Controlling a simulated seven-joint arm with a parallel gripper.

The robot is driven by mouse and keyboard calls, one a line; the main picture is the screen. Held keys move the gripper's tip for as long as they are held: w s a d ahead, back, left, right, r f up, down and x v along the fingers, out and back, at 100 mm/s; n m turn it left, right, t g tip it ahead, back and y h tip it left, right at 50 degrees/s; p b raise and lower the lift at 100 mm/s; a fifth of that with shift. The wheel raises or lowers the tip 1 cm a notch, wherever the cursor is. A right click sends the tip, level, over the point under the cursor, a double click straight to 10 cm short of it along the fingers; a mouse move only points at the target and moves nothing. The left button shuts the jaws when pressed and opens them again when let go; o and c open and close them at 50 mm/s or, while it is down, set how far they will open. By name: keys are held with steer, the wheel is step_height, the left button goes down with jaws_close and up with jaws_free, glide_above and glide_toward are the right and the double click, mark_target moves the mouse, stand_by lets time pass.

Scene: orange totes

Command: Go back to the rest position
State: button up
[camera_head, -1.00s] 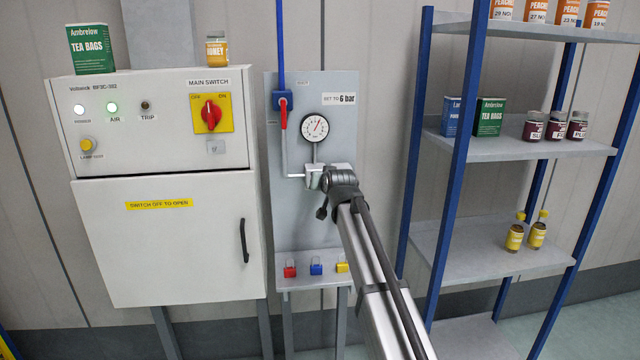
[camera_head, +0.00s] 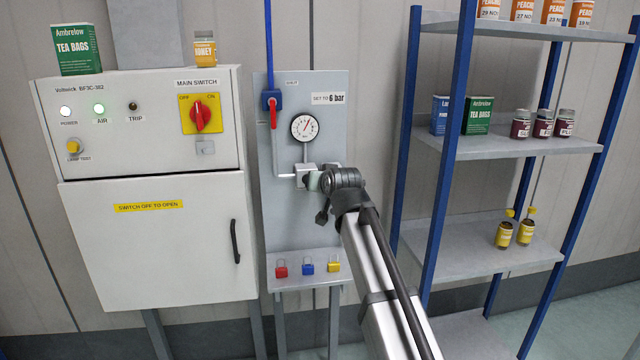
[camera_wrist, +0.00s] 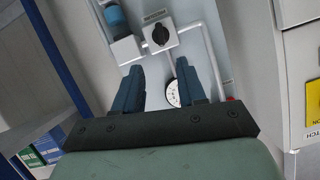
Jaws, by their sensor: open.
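My gripper (camera_wrist: 165,90) shows in the wrist view with its two dark fingers apart and nothing between them. Beyond the fingers is the grey panel with a black regulator knob (camera_wrist: 161,34) on a pale block and the gauge (camera_wrist: 173,93), partly hidden by a finger. In the head view my arm reaches up from the bottom right, and its end covers part of the regulator block (camera_head: 306,176). The fingers cannot be made out there. The gauge (camera_head: 304,127) hangs above the block, next to a "SET TO 6 bar" label.
A white cabinet (camera_head: 160,245) with a red main switch (camera_head: 201,117) stands left. Several padlocks sit on a small ledge (camera_head: 305,284) below the panel. A blue-post shelf rack (camera_head: 448,120) holding tins, jars and bottles stands right of my arm.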

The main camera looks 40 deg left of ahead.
stand_by(0.3)
steer(key=s+d+f+g+h, duration=0.3)
steer(key=s+d+f, duration=0.2)
steer(key=d+f, duration=1)
steer(key=s+d+f+m+g+h, duration=0.15)
steer(key=s+d+f+h, duration=0.25)
steer(key=d+f, duration=1.05)
steer(key=s+d+f+g+h, duration=0.4)
steer(key=d+f, duration=0.3)
steer(key=f, duration=1.6)
steer(key=s+d+f+m+g, duration=0.3)
steer(key=s+d+f, duration=0.8)
steer(key=s+d, duration=0.3)
steer(key=s+d+f+m+g, duration=0.3)
steer(key=s+d+f+g, duration=0.1)
steer(key=s+d+f, duration=0.7)
steer(key=s+d, duration=0.3)
steer(key=d, duration=0.2)
steer(key=shift+s+f+y, duration=0.15)
steer(key=shift+s+y, duration=0.15)
steer(key=shift+s, duration=0.05)
steer(key=shift+c, duration=0.4)
